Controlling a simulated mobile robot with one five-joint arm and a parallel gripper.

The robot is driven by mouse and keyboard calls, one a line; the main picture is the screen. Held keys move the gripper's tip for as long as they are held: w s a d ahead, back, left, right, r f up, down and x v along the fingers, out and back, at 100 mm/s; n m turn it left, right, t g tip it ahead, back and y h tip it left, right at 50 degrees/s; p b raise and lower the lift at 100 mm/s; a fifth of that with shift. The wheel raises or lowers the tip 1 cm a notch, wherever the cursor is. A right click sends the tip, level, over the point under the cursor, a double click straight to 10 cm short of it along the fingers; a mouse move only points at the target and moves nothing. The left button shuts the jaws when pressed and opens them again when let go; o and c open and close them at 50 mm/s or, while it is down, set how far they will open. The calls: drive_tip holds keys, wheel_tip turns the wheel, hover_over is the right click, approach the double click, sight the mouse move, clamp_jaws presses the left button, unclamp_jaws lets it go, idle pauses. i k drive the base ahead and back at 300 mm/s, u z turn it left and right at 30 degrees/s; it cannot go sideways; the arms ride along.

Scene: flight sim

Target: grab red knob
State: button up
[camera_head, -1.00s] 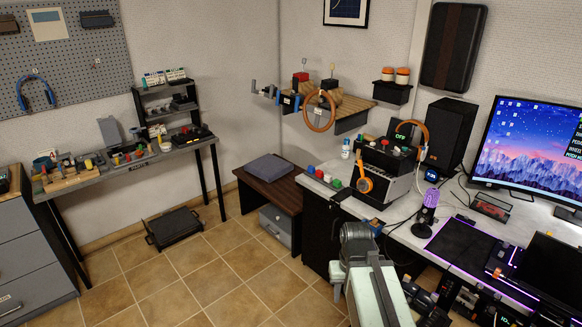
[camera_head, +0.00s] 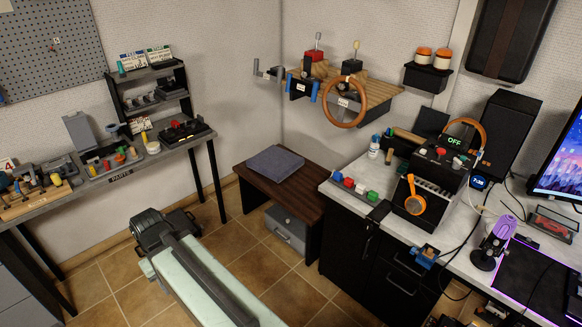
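Several red parts show, and I cannot tell which one is the red knob. A small red knob (camera_head: 441,151) sits on the black control box with the green OFF display, on the right desk. A red cap (camera_head: 348,183) is in a row of coloured buttons near that desk's left edge. A red lever base (camera_head: 315,67) is on the wall shelf, and small red parts (camera_head: 107,165) are on the left bench. My arm lies low at the bottom centre-left, over the floor and well away from the desk.
A low brown table (camera_head: 258,188) with a grey cushion stands in the corner.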

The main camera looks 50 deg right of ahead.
sight(348, 183)
drive_tip(key=i, duration=0.95)
drive_tip(key=z, duration=0.15)
